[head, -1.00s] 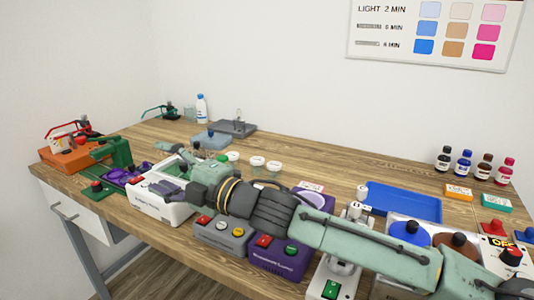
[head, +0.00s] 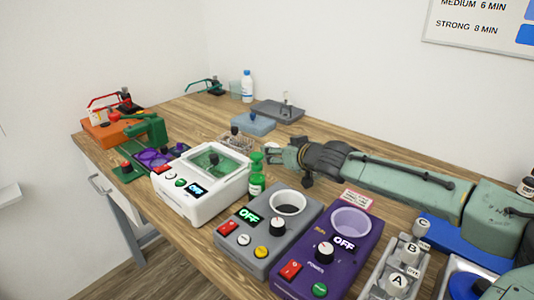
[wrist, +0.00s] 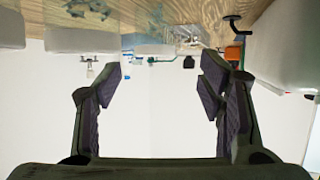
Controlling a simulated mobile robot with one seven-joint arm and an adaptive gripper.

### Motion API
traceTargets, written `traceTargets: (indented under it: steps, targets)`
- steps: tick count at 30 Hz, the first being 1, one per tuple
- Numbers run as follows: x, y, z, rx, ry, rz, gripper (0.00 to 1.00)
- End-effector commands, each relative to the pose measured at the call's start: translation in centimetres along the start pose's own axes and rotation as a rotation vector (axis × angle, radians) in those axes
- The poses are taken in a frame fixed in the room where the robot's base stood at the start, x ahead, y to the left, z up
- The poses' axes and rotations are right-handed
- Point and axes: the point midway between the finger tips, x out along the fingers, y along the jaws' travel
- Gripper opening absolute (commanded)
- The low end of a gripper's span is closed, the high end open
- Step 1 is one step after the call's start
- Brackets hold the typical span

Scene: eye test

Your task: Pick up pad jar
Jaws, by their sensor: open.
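I cannot pick out a pad jar with certainty in either view. In the head view, my gripper (head: 271,157) is low over the table, behind the green bottle (head: 256,176) and pointing left. In the wrist view, the fingers of my gripper (wrist: 160,82) stand wide apart with nothing between them but the pale wall beyond. The small white-lidded jars seen earlier in the middle of the table are mostly or wholly hidden behind my gripper and arm.
A white machine (head: 171,200), a grey machine (head: 246,250) and a purple machine (head: 328,262) line the front. A blue box (head: 250,126), a grey tray (head: 284,115) and a white bottle (head: 247,88) stand behind. Bare wood (head: 185,120) shows at the back left.

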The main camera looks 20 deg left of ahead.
Motion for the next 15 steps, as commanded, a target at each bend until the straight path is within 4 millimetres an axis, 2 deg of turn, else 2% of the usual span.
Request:
traceTargets:
  steps: [3,8,15]
  targets:
    - [1.5,0.0,-0.1,-0.001,0.000,-0.001,0.62]
    - [2.5,0.0,-0.2,-0.001,0.001,-0.002,0.62]
    - [6.1,0.5,-0.1,-0.001,0.001,-0.002,0.62]
